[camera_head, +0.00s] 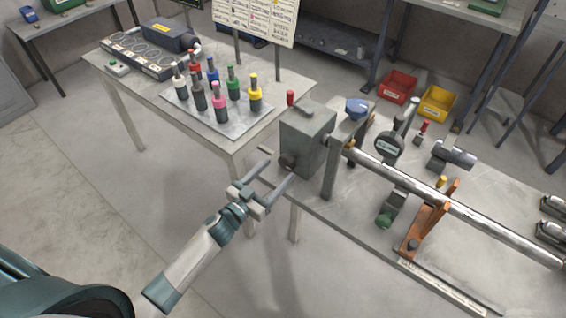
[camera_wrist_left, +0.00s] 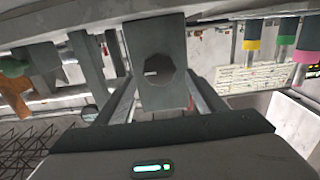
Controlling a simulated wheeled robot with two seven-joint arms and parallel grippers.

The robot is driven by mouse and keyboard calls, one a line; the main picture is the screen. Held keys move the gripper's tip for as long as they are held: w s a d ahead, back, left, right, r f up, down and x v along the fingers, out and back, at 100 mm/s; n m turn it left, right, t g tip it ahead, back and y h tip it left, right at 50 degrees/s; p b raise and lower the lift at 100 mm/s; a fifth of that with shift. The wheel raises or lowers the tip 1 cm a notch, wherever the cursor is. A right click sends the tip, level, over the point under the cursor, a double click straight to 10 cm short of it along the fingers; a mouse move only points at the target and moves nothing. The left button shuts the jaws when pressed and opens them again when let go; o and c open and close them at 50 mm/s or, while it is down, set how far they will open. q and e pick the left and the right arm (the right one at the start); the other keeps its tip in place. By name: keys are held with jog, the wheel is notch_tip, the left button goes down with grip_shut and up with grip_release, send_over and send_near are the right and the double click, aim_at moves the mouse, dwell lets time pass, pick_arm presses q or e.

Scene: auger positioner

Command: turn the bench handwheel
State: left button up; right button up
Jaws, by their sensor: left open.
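A grey box-shaped housing (camera_head: 308,140) stands on the near left end of the right-hand bench. A small dark round part, which looks like the handwheel (camera_head: 287,161), sits low on its left face. In the left wrist view the dark many-sided disc (camera_wrist_left: 158,74) has a small pale mark and shows against the grey housing (camera_wrist_left: 150,30). My left gripper (camera_head: 279,165) is open, its fingers pointing at the housing. In the left wrist view the fingers (camera_wrist_left: 163,92) lie on either side of the disc; contact cannot be told. My right gripper is not in view.
The left table holds a plate (camera_head: 222,122) with several coloured-top holders. Open floor (camera_head: 100,185) lies left of my arm.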

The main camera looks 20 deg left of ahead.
aim_at(284, 165)
pick_arm(q)
jog(key=shift+x, duration=2.05)
jog(key=c, duration=1)
